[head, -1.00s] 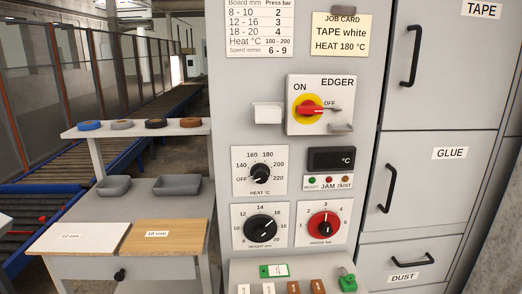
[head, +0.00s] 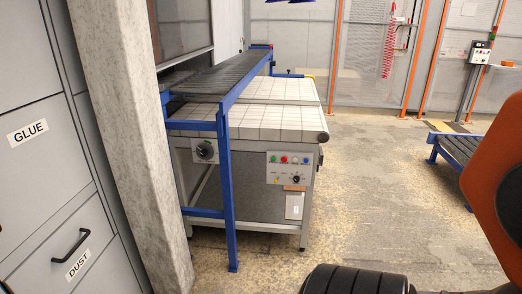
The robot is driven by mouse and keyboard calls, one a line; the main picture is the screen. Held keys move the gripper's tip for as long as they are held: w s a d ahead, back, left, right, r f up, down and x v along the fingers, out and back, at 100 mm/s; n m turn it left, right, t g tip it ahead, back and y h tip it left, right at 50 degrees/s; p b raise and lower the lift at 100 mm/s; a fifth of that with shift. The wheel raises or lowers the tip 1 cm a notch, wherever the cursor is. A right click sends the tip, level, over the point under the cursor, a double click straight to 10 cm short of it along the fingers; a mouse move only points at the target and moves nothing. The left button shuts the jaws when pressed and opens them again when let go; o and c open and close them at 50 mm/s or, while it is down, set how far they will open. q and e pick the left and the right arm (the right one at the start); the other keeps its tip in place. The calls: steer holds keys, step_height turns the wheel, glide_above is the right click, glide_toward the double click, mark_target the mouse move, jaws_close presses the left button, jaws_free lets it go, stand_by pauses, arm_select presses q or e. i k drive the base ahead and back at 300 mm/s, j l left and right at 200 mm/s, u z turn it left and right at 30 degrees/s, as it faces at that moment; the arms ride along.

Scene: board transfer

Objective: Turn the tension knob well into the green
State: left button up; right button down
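A round black dial or knob (head: 205,151) sits on a light plate on the left end of a white-topped machine (head: 262,120). A smaller black knob (head: 296,179) is on the machine's front control panel (head: 287,169), below a row of small coloured buttons. Both are far off and small. I cannot read their labels or see a green zone, so I cannot tell which is the tension knob. Neither of my grippers is in view.
A blue-framed roller conveyor (head: 225,70) runs along the machine. A concrete pillar (head: 125,140) and grey cabinets (head: 45,170) stand at left. Open floor (head: 380,190) lies right of the machine. An orange and black object (head: 490,180) fills the right edge.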

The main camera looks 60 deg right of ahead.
mark_target(204, 151)
steer(key=z, duration=1.6)
steer(key=i+l+z, duration=0.1)
steer(key=i, duration=0.2)
